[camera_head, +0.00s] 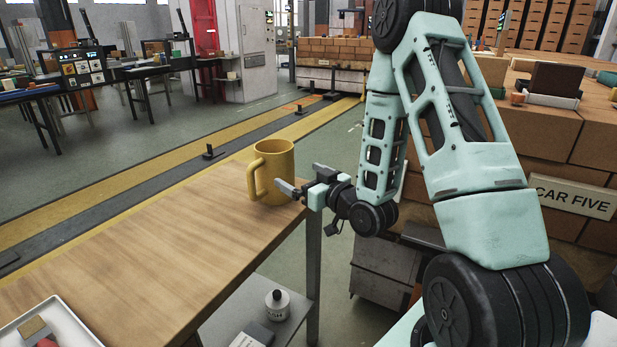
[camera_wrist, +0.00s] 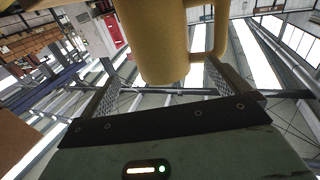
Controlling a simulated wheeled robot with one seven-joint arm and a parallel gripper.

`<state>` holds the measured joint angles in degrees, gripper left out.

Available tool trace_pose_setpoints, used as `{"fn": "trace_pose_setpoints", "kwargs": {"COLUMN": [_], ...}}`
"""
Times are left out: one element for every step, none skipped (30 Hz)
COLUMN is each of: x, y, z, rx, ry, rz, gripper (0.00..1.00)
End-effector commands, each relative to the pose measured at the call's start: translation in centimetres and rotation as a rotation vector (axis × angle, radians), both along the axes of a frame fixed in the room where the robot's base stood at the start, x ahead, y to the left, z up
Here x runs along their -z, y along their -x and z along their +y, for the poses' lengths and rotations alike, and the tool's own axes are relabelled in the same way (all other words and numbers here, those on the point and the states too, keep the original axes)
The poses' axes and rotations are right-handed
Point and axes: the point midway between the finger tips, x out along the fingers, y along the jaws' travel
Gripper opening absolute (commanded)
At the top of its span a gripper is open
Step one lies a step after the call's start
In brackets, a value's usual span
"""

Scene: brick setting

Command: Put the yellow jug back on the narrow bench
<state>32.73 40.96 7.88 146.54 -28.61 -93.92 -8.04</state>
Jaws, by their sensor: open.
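The yellow jug (camera_head: 277,168) stands upright at the far right corner of a wood-topped bench (camera_head: 150,255), its handle toward the left. I cannot tell whether this is the narrow bench of the task. My gripper (camera_head: 302,178) is open beside the jug, on its right and near side, at about the height of its lower half. In the wrist view the jug (camera_wrist: 160,40) fills the upper middle, ahead of and between the two spread fingers, with its handle to the right. I cannot tell whether a finger touches it.
A pale tray (camera_head: 65,325) with small items lies at the bench's near left. A lower shelf (camera_head: 235,318) under the bench holds a small bottle (camera_head: 277,303). Brick stacks and a "CAR FIVE" sign (camera_head: 572,197) stand at right. The middle of the bench top is clear.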

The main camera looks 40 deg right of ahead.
Motion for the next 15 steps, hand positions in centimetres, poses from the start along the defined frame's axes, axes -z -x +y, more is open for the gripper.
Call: {"fn": "trace_pose_setpoints", "kwargs": {"x": [-0.8, -0.8, -0.8, -0.8, -0.8, -0.8, -0.8, -0.7, -0.7, -0.7, -0.7, -0.6, -0.6, -0.5, -0.5], "y": [0.1, 0.2, 0.3, 0.4, 0.5, 0.7, 0.8, 0.9, 1.1, 1.2, 1.3, 1.5, 1.6, 1.7, 1.8], "z": [0.0, 0.0, 0.0, 0.0, 0.0, 0.0, 0.0, 0.0, 0.0, -0.1, -0.1, 0.0, 0.0, 0.0, 0.0], "rx": [-0.001, -0.001, -0.001, -0.001, -0.002, -0.002, -0.002, -0.002, -0.002, -0.001, -0.001, -0.001, -0.001, -0.001, -0.001], "ry": [-0.004, -0.004, -0.003, -0.003, -0.003, -0.004, -0.003, -0.003, -0.003, -0.003, -0.002, -0.002, -0.001, -0.002, -0.002], "rz": [0.005, 0.005, 0.004, 0.005, 0.004, 0.005, 0.004, 0.005, 0.005, 0.004, 0.005, 0.004, 0.003, 0.003, 0.003], "gripper": [1.0, 1.0, 1.0, 1.0, 1.0, 1.0, 1.0, 1.0, 1.0, 1.0, 1.0, 1.0, 1.0, 1.0, 1.0]}}
